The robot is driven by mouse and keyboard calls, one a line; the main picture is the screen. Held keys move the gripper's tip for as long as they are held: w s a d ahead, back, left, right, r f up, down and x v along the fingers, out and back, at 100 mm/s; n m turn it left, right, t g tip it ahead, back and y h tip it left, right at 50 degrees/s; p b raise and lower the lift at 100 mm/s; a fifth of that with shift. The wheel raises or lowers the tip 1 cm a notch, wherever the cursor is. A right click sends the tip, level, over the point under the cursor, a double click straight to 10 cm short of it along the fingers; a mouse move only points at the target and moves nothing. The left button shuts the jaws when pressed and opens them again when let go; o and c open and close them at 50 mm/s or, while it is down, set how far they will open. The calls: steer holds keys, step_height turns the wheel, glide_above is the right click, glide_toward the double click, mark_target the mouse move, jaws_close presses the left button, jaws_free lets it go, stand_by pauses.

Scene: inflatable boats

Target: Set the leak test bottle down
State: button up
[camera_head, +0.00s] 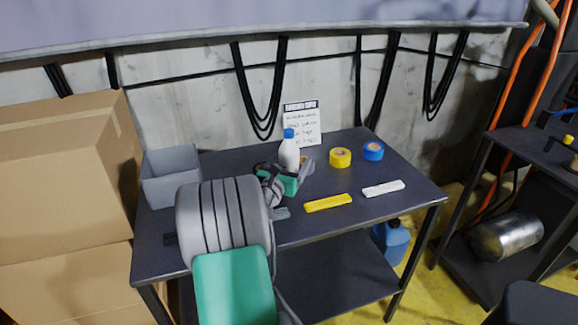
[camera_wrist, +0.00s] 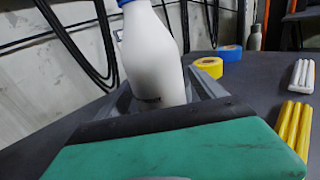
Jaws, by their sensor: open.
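The leak test bottle (camera_head: 289,155) is white with a blue cap. It looks upright over the dark workbench (camera_head: 370,215), in front of a printed sign. My gripper (camera_head: 291,179) is low over the bench around the lower part of the bottle. In the wrist view the bottle (camera_wrist: 152,55) stands between the grey fingers of my gripper (camera_wrist: 165,96), which are open. The bottle's base is hidden behind my gripper body, so I cannot see its contact with the bench.
A yellow tape roll (camera_head: 340,158) and a blue tape roll (camera_head: 373,151) lie right of the bottle. A yellow bar (camera_head: 328,203) and a white bar (camera_head: 383,189) lie nearer the front. A grey bin (camera_head: 170,185) stands left, beside cardboard boxes (camera_head: 65,180). The bench's right end is clear.

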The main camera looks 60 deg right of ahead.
steer(key=shift+d, duration=0.65)
steer(key=shift+c, duration=0.3)
jaws_close()
steer(key=shift+r, duration=0.1)
